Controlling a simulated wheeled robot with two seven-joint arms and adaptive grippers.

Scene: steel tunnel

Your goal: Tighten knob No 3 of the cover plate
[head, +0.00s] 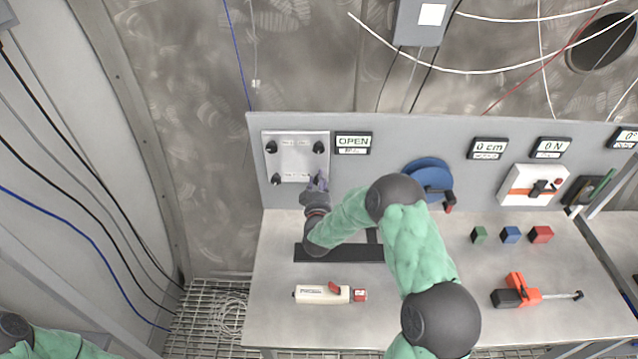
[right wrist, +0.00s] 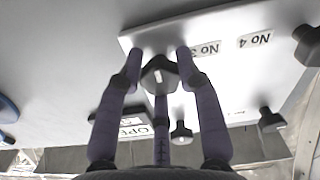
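The cover plate (head: 298,160) is a pale square on the upright panel, with dark knobs at its corners. My right gripper (head: 317,182) is at the plate's lower right corner. In the right wrist view, the fingers of my right gripper (right wrist: 160,58) lie on both sides of a dark knob (right wrist: 159,74) beside the "No 3" label (right wrist: 207,49); they appear to touch it. In the head view this knob is mostly hidden by the gripper. The knob beside the "No 4" label (right wrist: 308,42) is at the right of the wrist view. My left gripper is outside the views.
An "OPEN" display (head: 352,143) is right of the plate. A blue disc with a handle (head: 428,176) is farther right. On the table lie a white-and-red tool (head: 322,294), an orange drill-like tool (head: 524,291) and small coloured blocks (head: 510,235). A dark strip (head: 350,254) lies below my right forearm.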

